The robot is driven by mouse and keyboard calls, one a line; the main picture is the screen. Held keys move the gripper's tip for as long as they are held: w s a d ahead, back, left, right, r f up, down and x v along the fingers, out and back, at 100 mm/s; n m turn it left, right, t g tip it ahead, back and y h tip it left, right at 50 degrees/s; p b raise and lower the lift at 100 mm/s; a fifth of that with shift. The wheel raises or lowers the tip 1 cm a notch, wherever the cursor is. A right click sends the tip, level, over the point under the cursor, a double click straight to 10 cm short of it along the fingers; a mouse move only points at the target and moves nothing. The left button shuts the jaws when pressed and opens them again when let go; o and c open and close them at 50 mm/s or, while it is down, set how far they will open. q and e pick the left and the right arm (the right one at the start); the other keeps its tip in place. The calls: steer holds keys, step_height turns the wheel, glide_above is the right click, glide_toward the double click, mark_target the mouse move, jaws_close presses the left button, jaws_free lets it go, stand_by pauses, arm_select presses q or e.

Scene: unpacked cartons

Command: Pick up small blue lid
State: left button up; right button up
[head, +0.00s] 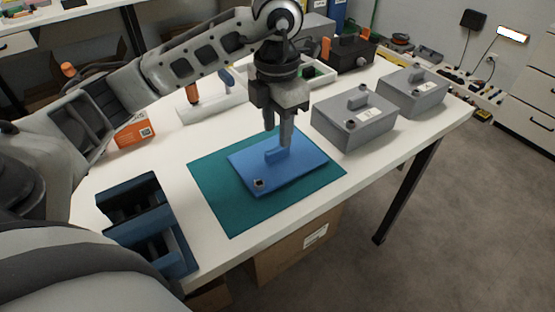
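The small blue lid (300,172) lies flat on a teal mat (215,190) on the white table. It has a raised blue handle (274,156) near its middle and a small dark knob (259,184) near its front-left corner. My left gripper (286,143) points straight down over the lid, with its fingertips at the right end of the handle. The fingers look close together, and I cannot tell whether they grip the handle. My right gripper is not in view.
A dark blue open box (135,204) stands at the table's front left. Grey lidded boxes (352,120) stand to the right. An orange carton (134,133) and a white tray with an orange-handled tool (205,106) lie behind. The table's front edge runs close to the mat.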

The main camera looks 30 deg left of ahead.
mark_target(277, 148)
arm_select(q)
step_height(277, 148, down, 5)
steer(key=shift+f, duration=0.1)
steer(key=shift+c, duration=0.4)
jaws_close()
steer(key=shift+w+r, duration=0.1)
steer(key=shift+r, duration=0.6)
steer(key=w+a+r, duration=0.6)
steer(key=a+r, duration=0.5)
steer(key=a, duration=0.1)
steer(key=shift+a+r+p, duration=0.25)
steer(key=shift+r+p, duration=0.1)
steer(key=shift+p, duration=0.05)
